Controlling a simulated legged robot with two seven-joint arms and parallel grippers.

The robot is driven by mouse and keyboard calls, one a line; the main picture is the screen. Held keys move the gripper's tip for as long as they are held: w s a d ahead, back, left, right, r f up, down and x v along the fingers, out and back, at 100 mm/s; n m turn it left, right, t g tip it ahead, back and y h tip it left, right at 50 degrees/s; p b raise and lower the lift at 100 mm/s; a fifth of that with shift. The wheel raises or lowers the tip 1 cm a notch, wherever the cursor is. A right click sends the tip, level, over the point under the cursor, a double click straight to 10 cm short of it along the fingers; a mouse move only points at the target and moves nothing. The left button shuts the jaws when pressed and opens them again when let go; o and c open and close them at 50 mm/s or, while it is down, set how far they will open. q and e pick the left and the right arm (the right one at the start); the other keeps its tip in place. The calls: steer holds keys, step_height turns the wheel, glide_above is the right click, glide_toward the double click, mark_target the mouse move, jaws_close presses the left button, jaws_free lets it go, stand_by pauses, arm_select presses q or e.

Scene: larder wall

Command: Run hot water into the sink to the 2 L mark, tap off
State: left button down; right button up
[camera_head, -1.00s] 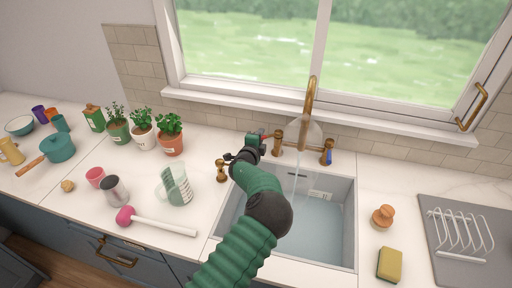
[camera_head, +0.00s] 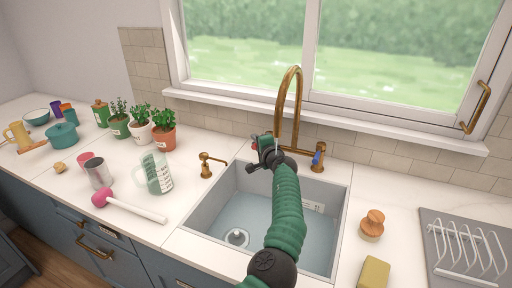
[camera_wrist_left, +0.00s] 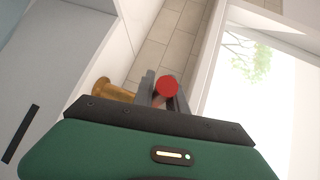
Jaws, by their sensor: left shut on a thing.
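The brass tap (camera_head: 290,90) arches over the grey sink (camera_head: 200,212) under the window. Its blue-marked handle (camera_head: 318,158) is on the right. My left gripper (camera_head: 262,146) is at the tap's left side, shut on the red-marked hot handle. In the left wrist view, the red end of the hot handle (camera_wrist_left: 167,86) sits between the two fingers. The basin looks pale blue, with the drain (camera_head: 237,237) visible. A marked scale (camera_head: 313,206) is on the far wall; I cannot read the level. My arm covers the area under the spout, so I cannot tell whether water runs. My right gripper is not in view.
A small brass dispenser (camera_head: 208,165) stands left of the sink. A measuring jug (camera_head: 158,174), a pink-headed mallet (camera_head: 130,206) and potted herbs (camera_head: 163,131) are further left. A brush (camera_head: 372,224), a sponge (camera_head: 374,273) and a rack (camera_head: 465,250) lie right.

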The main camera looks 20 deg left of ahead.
arm_select(q)
steer(key=shift+d+f+g, duration=0.3)
steer(key=shift+d, duration=0.15)
steer(key=shift+s, duration=0.1)
steer(key=shift+a, duration=0.1)
steer(key=c, duration=1.4)
jaws_free()
steer(key=shift+o, duration=0.2)
steer(key=shift+r, duration=0.15)
